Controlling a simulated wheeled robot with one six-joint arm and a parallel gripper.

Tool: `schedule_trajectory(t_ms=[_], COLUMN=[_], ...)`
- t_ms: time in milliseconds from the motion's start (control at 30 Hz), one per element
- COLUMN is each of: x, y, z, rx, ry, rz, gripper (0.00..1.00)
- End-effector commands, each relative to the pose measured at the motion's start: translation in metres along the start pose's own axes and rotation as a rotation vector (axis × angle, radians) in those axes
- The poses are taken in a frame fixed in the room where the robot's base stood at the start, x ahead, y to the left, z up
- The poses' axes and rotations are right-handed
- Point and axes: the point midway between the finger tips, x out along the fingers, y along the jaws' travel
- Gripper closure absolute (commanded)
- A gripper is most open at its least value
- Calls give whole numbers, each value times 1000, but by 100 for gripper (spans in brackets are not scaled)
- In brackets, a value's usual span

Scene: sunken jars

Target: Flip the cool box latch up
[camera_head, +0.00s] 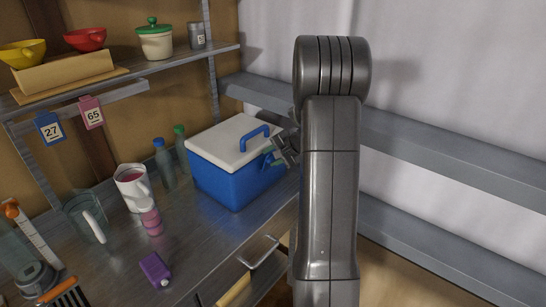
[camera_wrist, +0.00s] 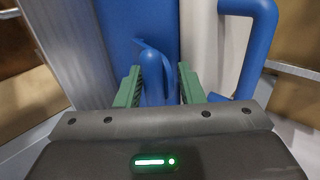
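The cool box (camera_head: 228,182) is blue with a white lid (camera_head: 226,140) and stands on the metal bench against the back; the lid looks closed. A blue carry handle (camera_head: 255,138) arches over the lid and also shows at the upper right of the wrist view (camera_wrist: 262,40). My gripper (camera_head: 272,156) is at the right side of the box. In the wrist view my gripper (camera_wrist: 160,88) is open, with a green-padded finger on each side of the blue latch (camera_wrist: 152,70). I cannot tell whether either finger touches the latch.
A white mug (camera_head: 133,190), a pink jar (camera_head: 152,222), bottles (camera_head: 165,165), a glass jug (camera_head: 86,218) and a purple item (camera_head: 155,270) stand left of the box. A shelf (camera_head: 165,66) with bowls hangs above. An open drawer (camera_head: 245,285) is below, in front.

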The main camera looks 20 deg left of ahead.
Motion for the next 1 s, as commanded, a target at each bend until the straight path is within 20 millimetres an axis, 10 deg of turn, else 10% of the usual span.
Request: schedule_trajectory(t_ms=[333,1000], x=[-15,-134], y=[0,0], z=[-1,0], rx=[1,0], ry=[2,1], rz=[-2,-1], gripper=[63,63])
